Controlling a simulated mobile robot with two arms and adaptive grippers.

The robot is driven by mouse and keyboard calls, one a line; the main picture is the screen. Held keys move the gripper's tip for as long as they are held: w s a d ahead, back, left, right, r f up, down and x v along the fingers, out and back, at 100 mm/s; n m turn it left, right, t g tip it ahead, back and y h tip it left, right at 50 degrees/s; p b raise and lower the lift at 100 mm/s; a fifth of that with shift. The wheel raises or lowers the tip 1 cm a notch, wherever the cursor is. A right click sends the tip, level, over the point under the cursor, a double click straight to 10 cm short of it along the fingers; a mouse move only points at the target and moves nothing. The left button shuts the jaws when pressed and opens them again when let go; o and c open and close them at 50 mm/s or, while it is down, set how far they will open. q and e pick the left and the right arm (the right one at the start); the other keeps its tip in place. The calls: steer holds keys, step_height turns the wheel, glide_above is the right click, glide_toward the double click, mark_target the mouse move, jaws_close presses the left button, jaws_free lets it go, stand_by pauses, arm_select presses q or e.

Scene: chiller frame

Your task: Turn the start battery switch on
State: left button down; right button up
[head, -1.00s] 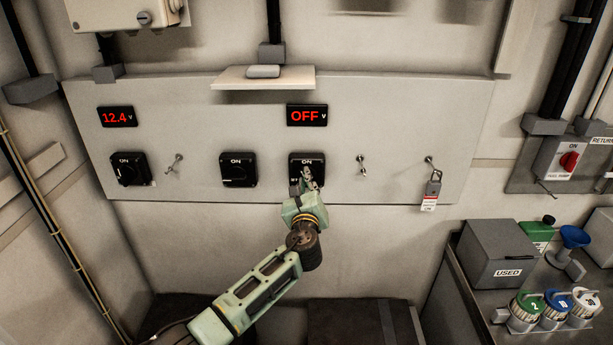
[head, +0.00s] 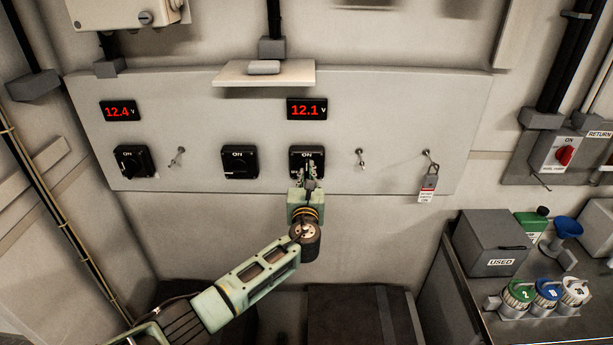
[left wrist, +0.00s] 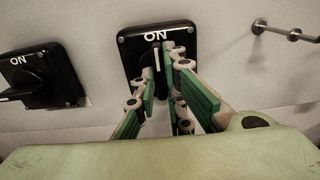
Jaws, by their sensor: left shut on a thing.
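The black rotary switch (head: 306,154) under the right-hand display is marked ON at its top. My left gripper (head: 309,172) is at this switch and hides its lower part. In the left wrist view the green-padded fingers (left wrist: 167,90) are closed around the knob of the switch (left wrist: 153,42), and the knob's white line points up towards ON. The right-hand display (head: 307,109) reads 12.1 V in red. The plate naming this switch cannot be read. My right gripper is not in view.
Two other black switches stand left, the middle one (head: 239,162) and the far left one (head: 134,161), below a display (head: 120,111) reading 12.4 V. Metal pegs (head: 361,159) and a hanging padlock tag (head: 427,189) stick out right. A shelf (head: 264,74) juts above.

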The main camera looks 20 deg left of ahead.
arm_select(q)
steer(key=shift+f, duration=0.1)
steer(key=c, duration=1.8)
jaws_free()
steer(key=v, duration=1.2)
